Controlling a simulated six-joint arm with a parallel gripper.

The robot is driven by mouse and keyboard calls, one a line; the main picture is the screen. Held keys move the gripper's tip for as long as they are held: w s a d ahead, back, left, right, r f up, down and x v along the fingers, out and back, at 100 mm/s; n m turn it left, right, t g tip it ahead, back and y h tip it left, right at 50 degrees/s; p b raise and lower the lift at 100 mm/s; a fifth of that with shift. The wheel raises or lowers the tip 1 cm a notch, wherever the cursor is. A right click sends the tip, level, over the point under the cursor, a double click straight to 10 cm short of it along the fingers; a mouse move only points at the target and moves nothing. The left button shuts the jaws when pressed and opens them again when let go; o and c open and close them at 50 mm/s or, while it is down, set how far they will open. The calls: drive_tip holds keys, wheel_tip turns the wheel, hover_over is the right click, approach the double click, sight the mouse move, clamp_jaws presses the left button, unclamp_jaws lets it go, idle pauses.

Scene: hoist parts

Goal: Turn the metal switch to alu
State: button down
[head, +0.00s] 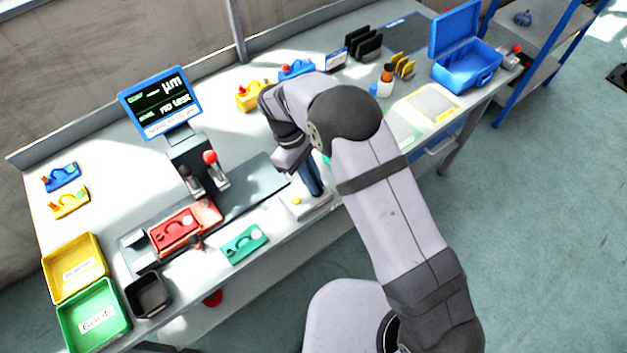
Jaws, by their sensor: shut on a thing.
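My gripper (311,188) points down at the bench's front edge, low over a small white box (296,209) with a small yellowish spot on its top. The gripper is shut on a small part at this box, which seems to be the metal switch. The switch itself is hidden by the gripper and arm, so its setting cannot be read. A blue-framed display (160,100) at the back left shows "µm" and a line that looks like "no test".
Left of my gripper are a gauge stand with a red knob (210,157), a red part (175,230) and a green part (244,244). Yellow (103,250) and green (125,318) bins stand at the far left. A blue case (465,70) stands open at the right.

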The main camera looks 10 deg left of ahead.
drive_tip(key=m, duration=0.1)
drive_tip(key=m+g+y, duration=0.1)
drive_tip(key=m, duration=0.3)
drive_tip(key=shift+w+d+r, duration=0.1)
drive_tip(key=shift+w+d, duration=0.05)
drive_tip(key=shift+w, duration=0.15)
drive_tip(key=shift+w+d+m+g+y, duration=0.1)
drive_tip(key=shift+m+g+y, duration=0.3)
drive_tip(key=shift+m, duration=0.85)
drive_tip(key=shift+d+m+g+y, duration=0.15)
drive_tip(key=shift+m+y, duration=0.45)
drive_tip(key=shift+m, duration=0.65)
drive_tip(key=shift+a, duration=0.1)
drive_tip(key=c, duration=1.8)
unclamp_jaws()
drive_tip(key=shift+b+v, duration=1.25)
drive_tip(key=shift+v, duration=2.4)
